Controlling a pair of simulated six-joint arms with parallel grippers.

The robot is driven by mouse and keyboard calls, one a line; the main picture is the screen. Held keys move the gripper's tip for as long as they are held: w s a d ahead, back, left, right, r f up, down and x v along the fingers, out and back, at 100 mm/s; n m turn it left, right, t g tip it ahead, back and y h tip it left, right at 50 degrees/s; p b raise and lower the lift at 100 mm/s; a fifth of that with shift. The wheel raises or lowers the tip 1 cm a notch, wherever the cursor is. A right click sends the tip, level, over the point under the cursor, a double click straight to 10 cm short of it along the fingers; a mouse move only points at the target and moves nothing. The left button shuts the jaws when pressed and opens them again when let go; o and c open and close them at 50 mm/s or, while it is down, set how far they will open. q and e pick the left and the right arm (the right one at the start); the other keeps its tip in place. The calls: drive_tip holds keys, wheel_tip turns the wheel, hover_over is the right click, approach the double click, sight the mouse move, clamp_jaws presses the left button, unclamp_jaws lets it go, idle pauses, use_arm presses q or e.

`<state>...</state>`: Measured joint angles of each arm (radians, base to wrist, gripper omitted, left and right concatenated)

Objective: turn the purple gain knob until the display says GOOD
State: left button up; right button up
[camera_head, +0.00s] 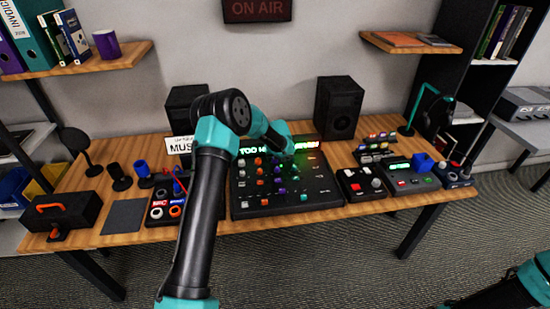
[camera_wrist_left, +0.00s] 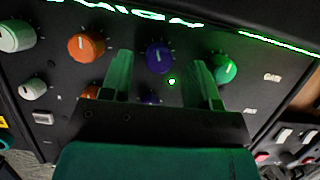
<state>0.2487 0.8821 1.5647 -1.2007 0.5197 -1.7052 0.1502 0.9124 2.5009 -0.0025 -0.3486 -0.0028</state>
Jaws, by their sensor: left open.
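The purple gain knob (camera_wrist_left: 160,57) shows in the left wrist view, with a pale pointer line. It appears between the two fingertips of my left gripper (camera_wrist_left: 162,72), which is open, a finger on either side. I cannot tell whether the fingers touch it. A second purple knob (camera_wrist_left: 152,97) is partly visible lower, between the fingers. In the head view my left gripper (camera_head: 298,152) is over the back of the black mixer (camera_head: 310,205). The green display (camera_head: 250,150) reads "TOO H…", and my arm hides part of it. My right gripper is out of view.
An orange knob (camera_wrist_left: 86,47) and a green knob (camera_wrist_left: 223,69) flank the purple knob. Speakers (camera_head: 338,107) stand behind the mixer. A small box with red and white buttons (camera_head: 361,184) sits to its right, a cable box (camera_head: 160,208) to its left.

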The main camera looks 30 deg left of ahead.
use_arm(q)
drive_tip(key=shift+x, duration=0.9)
drive_tip(key=shift+c, duration=0.2)
drive_tip(key=c, duration=0.9)
drive_tip(key=shift+o, duration=0.2)
drive_tip(key=shift+r+n+g+y, duration=0.1)
drive_tip(key=shift+n+g+y, duration=0.25)
drive_tip(key=shift+n, duration=0.85)
drive_tip(key=shift+n+g+y, duration=0.25)
drive_tip(key=shift+n+g, duration=0.1)
drive_tip(key=shift+n, duration=0.85)
drive_tip(key=o, duration=0.9)
drive_tip(key=v, duration=1.7)
drive_tip(key=shift+r, duration=0.15)
